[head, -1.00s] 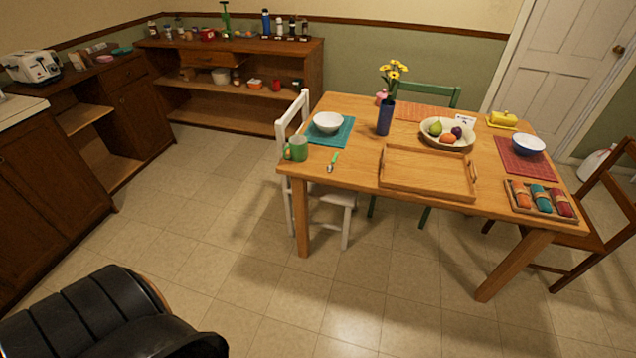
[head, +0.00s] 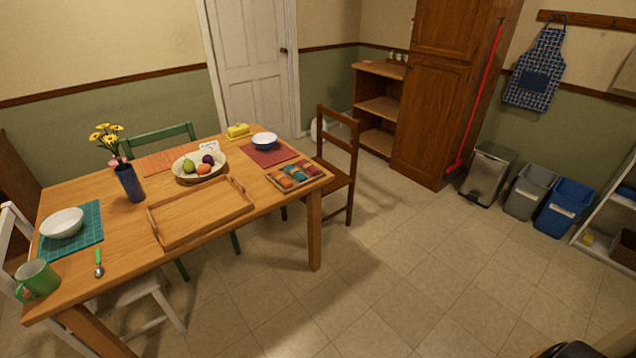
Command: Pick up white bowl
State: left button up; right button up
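A white bowl (head: 62,222) sits upright on a teal placemat (head: 88,229) at the left end of the wooden table (head: 190,247). A second bowl (head: 264,140), white inside with a blue outside, sits on a red placemat (head: 282,154) at the far right end. Neither of my grippers shows in the head view, and no gripper is near either bowl.
A green mug (head: 38,279) and a green-handled utensil (head: 99,264) lie near the white bowl. A flower vase (head: 129,182), fruit bowl (head: 184,176) and wooden tray (head: 176,243) share the table. Chairs (head: 340,150) stand around it. Floor (head: 400,270) at right is clear.

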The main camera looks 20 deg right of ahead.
aim_at(66, 223)
jog(key=i+j+z, duration=0.25)
jog(key=j, duration=1.4)
jog(key=i+j+z, duration=0.25)
jog(key=j, duration=1.4)
jog(key=i+j+z, duration=0.1)
jog(key=j+z, duration=0.15)
jog(key=j, duration=1.45)
